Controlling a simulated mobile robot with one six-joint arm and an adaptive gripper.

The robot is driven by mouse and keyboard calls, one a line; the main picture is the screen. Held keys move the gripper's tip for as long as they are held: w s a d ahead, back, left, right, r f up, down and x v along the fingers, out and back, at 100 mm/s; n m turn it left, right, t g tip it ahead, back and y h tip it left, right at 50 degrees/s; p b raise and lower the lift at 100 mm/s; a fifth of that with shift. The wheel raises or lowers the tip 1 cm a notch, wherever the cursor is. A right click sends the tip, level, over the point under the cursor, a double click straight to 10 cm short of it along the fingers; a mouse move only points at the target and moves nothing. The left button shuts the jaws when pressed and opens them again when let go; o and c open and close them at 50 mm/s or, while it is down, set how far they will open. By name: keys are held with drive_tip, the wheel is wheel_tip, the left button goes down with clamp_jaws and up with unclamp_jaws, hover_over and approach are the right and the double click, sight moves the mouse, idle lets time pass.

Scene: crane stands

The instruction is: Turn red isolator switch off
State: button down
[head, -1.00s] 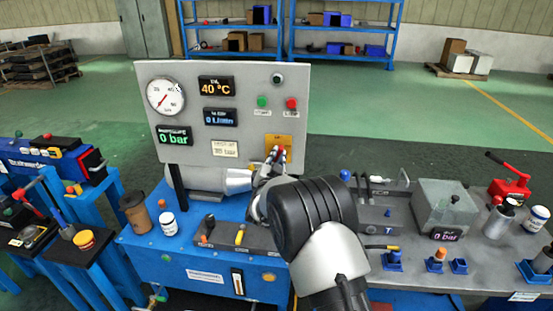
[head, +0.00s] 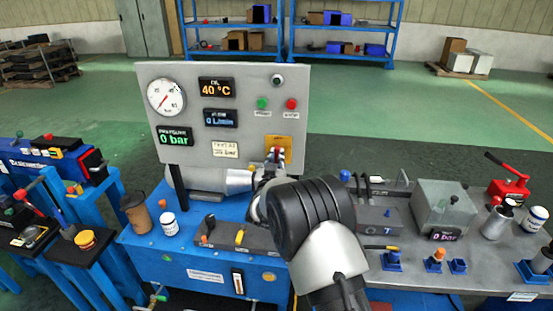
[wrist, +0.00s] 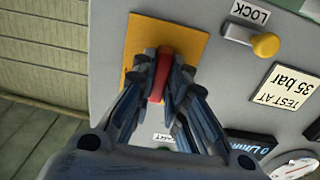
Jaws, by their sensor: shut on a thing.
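The red isolator switch handle (wrist: 164,70) stands on a yellow plate (wrist: 190,42) in the wrist view. In the head view the yellow plate (head: 286,143) is at the lower right of the grey panel, mostly clear above my gripper. My gripper (wrist: 164,88) is shut on the red handle, with one finger on each side of it. In the head view my gripper (head: 275,157) reaches up to the plate, and my arm hides part of the bench below. The handle lies along the picture's vertical in the wrist view.
A yellow knob (wrist: 265,45) under a LOCK label sits beside the plate. The grey panel (head: 240,75) carries a gauge, displays reading 40 °C and 0 bar, and green and red buttons. A grey box (head: 443,208) stands on the bench at right.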

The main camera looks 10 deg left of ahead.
drive_tip(key=c, duration=1.6)
unclamp_jaws()
drive_tip(key=s, duration=1.2)
drive_tip(key=shift+a, duration=0.2)
